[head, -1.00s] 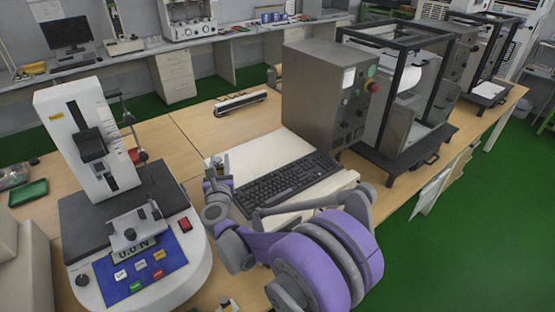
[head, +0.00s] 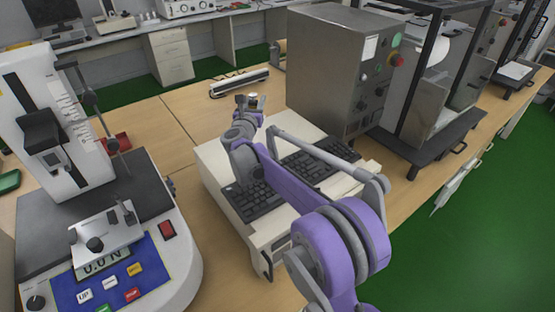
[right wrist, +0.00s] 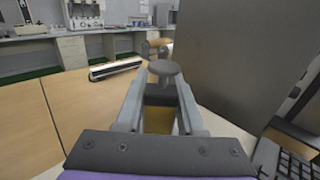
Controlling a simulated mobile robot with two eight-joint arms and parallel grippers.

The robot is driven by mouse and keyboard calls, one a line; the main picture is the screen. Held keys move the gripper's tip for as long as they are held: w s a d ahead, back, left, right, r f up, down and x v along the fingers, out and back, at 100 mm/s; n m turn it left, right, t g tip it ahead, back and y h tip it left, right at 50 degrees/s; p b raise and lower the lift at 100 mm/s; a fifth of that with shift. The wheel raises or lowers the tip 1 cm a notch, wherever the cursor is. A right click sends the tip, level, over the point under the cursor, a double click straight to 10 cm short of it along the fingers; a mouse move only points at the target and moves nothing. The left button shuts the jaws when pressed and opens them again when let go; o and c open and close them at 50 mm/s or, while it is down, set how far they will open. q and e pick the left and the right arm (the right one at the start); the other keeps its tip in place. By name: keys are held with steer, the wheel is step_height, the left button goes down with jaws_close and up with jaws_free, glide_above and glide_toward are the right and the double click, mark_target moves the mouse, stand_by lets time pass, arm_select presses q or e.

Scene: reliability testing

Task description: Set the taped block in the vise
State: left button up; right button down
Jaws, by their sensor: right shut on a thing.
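My right gripper (head: 250,102) is shut on a small block, held beyond the keyboard near the far end of the white case. In the right wrist view the gripper (right wrist: 160,85) has a dark piece with a yellowish part (right wrist: 158,120) between its fingers, mostly hidden by them. A grey disc (right wrist: 166,68) shows at the fingertips; I cannot tell whether it belongs to the block. A silver clamp with a dark knob (head: 105,232), apparently the vise, sits on the front of the white test machine (head: 60,140) at left, apart from the gripper. My left gripper is not in view.
A black keyboard (head: 318,160) lies on the white case (head: 218,160) under my right arm. A tall grey metal box (head: 335,65) stands close to the right of the gripper. A long bar-shaped device (head: 240,82) lies behind. Bare table (head: 185,150) separates case and test machine.

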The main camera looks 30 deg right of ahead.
steer(key=shift+w+f+b, duration=0.15)
steer(key=shift+f, duration=2.5)
steer(key=shift+w+f+b, duration=0.1)
steer(key=shift+f+b, duration=0.05)
steer(key=shift+f, duration=2.5)
steer(key=shift+f, duration=0.2)
steer(key=c, duration=0.5)
jaws_free()
steer(key=shift+r, duration=0.1)
